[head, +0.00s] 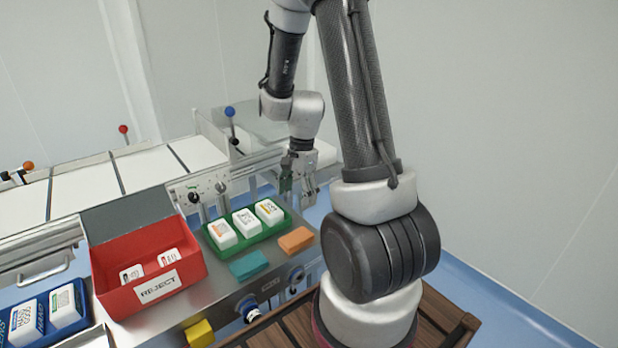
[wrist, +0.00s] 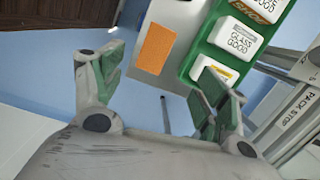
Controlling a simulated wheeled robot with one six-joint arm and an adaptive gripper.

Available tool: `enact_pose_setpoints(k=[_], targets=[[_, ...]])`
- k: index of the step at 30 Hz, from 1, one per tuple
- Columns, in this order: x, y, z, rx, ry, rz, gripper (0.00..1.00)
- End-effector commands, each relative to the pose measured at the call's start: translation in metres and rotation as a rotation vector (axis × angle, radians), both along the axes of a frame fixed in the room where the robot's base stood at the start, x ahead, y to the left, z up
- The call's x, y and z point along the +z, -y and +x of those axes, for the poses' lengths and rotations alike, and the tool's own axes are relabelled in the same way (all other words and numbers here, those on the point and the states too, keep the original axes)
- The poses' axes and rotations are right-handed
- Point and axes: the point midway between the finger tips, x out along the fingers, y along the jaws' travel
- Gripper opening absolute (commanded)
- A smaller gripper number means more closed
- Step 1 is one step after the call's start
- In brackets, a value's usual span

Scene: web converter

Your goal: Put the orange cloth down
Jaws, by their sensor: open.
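The orange cloth (head: 296,240) is a small folded rectangle lying flat on the steel worktop, near its right end and to the right of the teal cloth (head: 249,264). In the wrist view the orange cloth (wrist: 153,48) lies beyond my fingertips, beside the green tray. My gripper (head: 299,184) is open and empty, raised behind and apart from the cloth. Its two green-padded fingers (wrist: 165,80) are spread wide in the wrist view with nothing between them.
A green tray (head: 240,244) with white packs stands left of the orange cloth. A red reject box (head: 120,297) stands further left. A yellow block (head: 199,333) and knobs (head: 250,308) sit at the front edge. The converter web (head: 90,188) runs behind.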

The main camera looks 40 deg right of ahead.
Motion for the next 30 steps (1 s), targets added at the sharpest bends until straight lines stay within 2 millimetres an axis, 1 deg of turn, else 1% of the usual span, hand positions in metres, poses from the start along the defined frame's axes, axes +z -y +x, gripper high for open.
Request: enact_pose_setpoints(k=[1, 2, 3, 5, 6, 8, 9, 11, 13, 16, 18, 21, 25, 30], targets=[[0.023, -0.004, -0.001, 0.072, 0.039, -0.01, 0.74], [0.038, -0.007, -0.003, 0.129, 0.062, -0.017, 0.74], [0.059, -0.012, -0.008, 0.213, 0.093, -0.028, 0.74], [0.091, -0.018, -0.019, 0.35, 0.142, -0.05, 0.74], [0.111, -0.023, -0.028, 0.443, 0.172, -0.068, 0.74], [0.137, -0.028, -0.043, 0.577, 0.215, -0.098, 0.74], [0.154, -0.032, -0.054, 0.667, 0.244, -0.121, 0.74], [0.176, -0.036, -0.072, 0.799, 0.283, -0.16, 0.74], [0.198, -0.04, -0.095, 0.944, 0.322, -0.207, 0.74], [0.219, -0.043, -0.124, 1.122, 0.363, -0.272, 0.74], [0.228, -0.043, -0.14, 1.219, 0.383, -0.312, 0.74], [0.234, -0.043, -0.157, 1.313, 0.398, -0.353, 0.74], [0.238, -0.042, -0.166, 1.368, 0.406, -0.377, 0.74], [0.238, -0.042, -0.167, 1.374, 0.405, -0.38, 0.74]])
